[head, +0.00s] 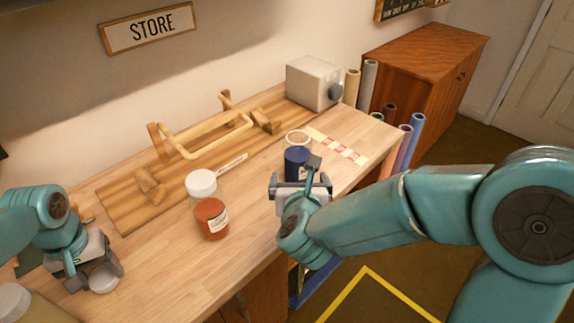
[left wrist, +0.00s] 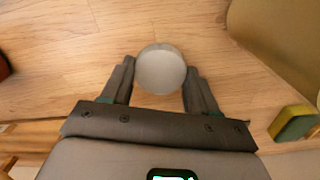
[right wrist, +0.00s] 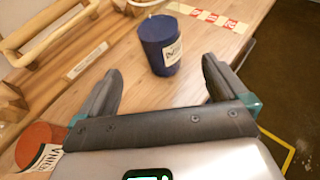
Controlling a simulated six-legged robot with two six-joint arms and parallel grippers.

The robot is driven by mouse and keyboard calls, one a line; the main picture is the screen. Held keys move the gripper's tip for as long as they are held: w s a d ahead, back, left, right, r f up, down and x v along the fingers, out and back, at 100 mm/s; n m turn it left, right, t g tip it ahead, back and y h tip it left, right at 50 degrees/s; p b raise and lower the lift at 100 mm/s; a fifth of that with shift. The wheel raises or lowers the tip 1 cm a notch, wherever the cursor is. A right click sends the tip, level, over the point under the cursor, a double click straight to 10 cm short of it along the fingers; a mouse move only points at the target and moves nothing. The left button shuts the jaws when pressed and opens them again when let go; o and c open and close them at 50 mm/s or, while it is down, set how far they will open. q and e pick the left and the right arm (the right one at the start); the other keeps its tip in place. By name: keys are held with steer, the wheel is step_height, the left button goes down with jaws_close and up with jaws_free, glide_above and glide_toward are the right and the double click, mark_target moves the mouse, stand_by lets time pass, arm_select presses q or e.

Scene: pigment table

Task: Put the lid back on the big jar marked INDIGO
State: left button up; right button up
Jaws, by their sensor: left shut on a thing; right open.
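A dark blue jar (head: 297,160) with a white label stands upright towards the right end of the table; it also shows in the right wrist view (right wrist: 160,48), its label too small to read. No lid shows on it. My right gripper (head: 301,183) is open and empty on the near side of this jar, which shows beyond the fingertips, apart from them. My left gripper (head: 97,272) is at the table's left end, shut on a pale round lid (left wrist: 161,69).
A rust-red labelled jar (head: 211,220) stands near the front edge. A big pale-lidded jar (head: 14,302) is beside my left gripper. A wooden rack (head: 190,145), a small white-rimmed dish (head: 298,138) and a grey box (head: 314,82) stand behind. A sponge (left wrist: 296,123) lies left.

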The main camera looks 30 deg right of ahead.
mark_target(299, 164)
arm_select(q)
steer(key=shift+s+r, duration=0.15)
steer(key=shift+w+r+p, duration=0.2)
steer(key=shift+r+p, duration=0.25)
steer(key=shift+p, duration=0.2)
arm_select(e)
steer(key=x, duration=0.6)
arm_select(q)
steer(key=shift+s+r, duration=0.15)
arm_select(e)
steer(key=shift+w+d+f, duration=0.15)
steer(key=shift+w, duration=0.1)
steer(key=shift+w+f, duration=0.1)
steer(key=shift+w, duration=0.05)
